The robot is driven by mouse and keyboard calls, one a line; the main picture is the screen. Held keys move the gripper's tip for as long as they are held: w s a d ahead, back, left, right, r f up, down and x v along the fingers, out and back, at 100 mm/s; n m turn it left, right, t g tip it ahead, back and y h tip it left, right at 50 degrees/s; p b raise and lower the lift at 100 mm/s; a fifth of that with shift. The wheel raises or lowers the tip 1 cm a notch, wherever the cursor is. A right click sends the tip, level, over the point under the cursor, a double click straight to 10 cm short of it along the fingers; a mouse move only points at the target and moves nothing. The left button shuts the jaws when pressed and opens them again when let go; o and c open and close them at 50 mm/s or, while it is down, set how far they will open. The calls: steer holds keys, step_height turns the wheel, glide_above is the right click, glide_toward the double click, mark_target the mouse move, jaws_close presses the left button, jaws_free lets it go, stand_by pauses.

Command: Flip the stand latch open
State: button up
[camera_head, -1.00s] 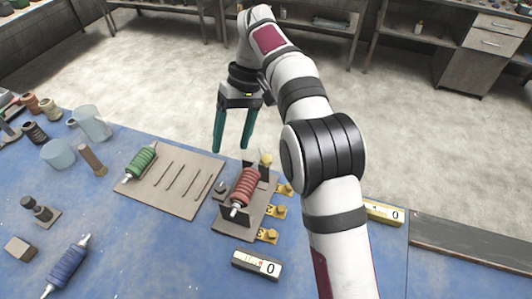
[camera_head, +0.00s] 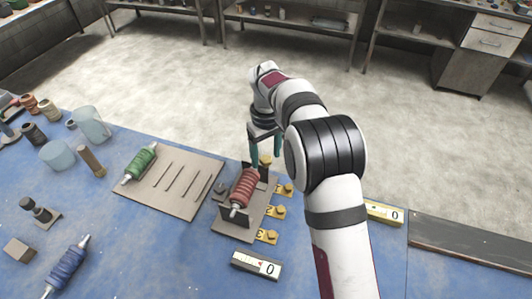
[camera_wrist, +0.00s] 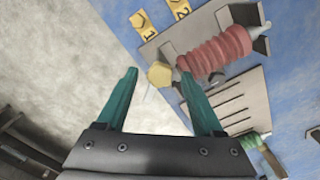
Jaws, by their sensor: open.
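The stand is a grey-brown plate (camera_head: 232,222) with dark upright end brackets. A ribbed red tube (camera_head: 243,188) lies across the brackets; it also shows in the wrist view (camera_wrist: 222,52). A yellow knob (camera_wrist: 160,75), likely the latch end, sits at the far end of the stand; in the head view it (camera_head: 265,160) is beside my fingers. My gripper (camera_head: 265,157) is open and empty with teal fingers. In the wrist view my fingertips (camera_wrist: 155,78) lie on either side of the knob's line, with no clear contact. The rest of the latch is hard to make out.
Yellow numbered tabs (camera_head: 276,211) line the stand's right side. A slotted board (camera_head: 185,196) with a green tube (camera_head: 140,163) lies to the left. A blue tube (camera_head: 68,262) and beakers (camera_head: 92,122) are farther left. A counter box (camera_head: 257,265) sits in front.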

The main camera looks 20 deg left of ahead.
jaws_close()
stand_by(0.3)
steer(key=m, duration=0.4)
steer(key=shift+m, duration=1.6)
jaws_free()
